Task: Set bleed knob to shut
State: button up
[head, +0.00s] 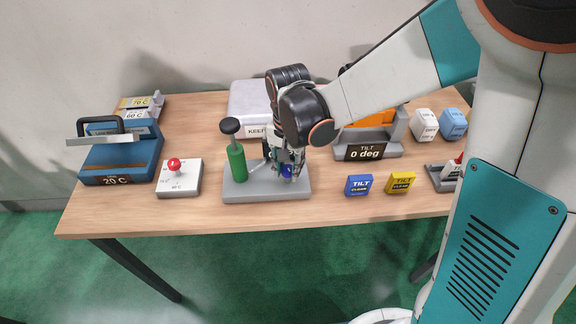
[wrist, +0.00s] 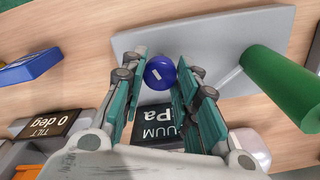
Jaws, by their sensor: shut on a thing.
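The bleed knob is a round blue knob (wrist: 160,73) with a short white mark on its face. It sits on a grey base plate (head: 240,193) beside a green pump cylinder (head: 237,163) with a black handle. In the wrist view the knob lies between the fingertips of my gripper (wrist: 160,78), which is shut on it. In the head view my gripper (head: 287,170) points down over the plate's right part, and only a bit of the blue knob shows. A black display (wrist: 158,132) reading "UUM" and "Pa" is partly hidden by my fingers.
A white box with a red-knobbed lever (head: 180,178) stands left, near a blue press (head: 122,155). Blue (head: 358,185) and yellow (head: 401,183) "TILT" blocks lie right of the plate. An orange tilt unit (head: 372,143) reading "0 deg" stands behind them.

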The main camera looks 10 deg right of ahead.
jog(key=shift+m, duration=2)
jog(key=o, duration=1.1)
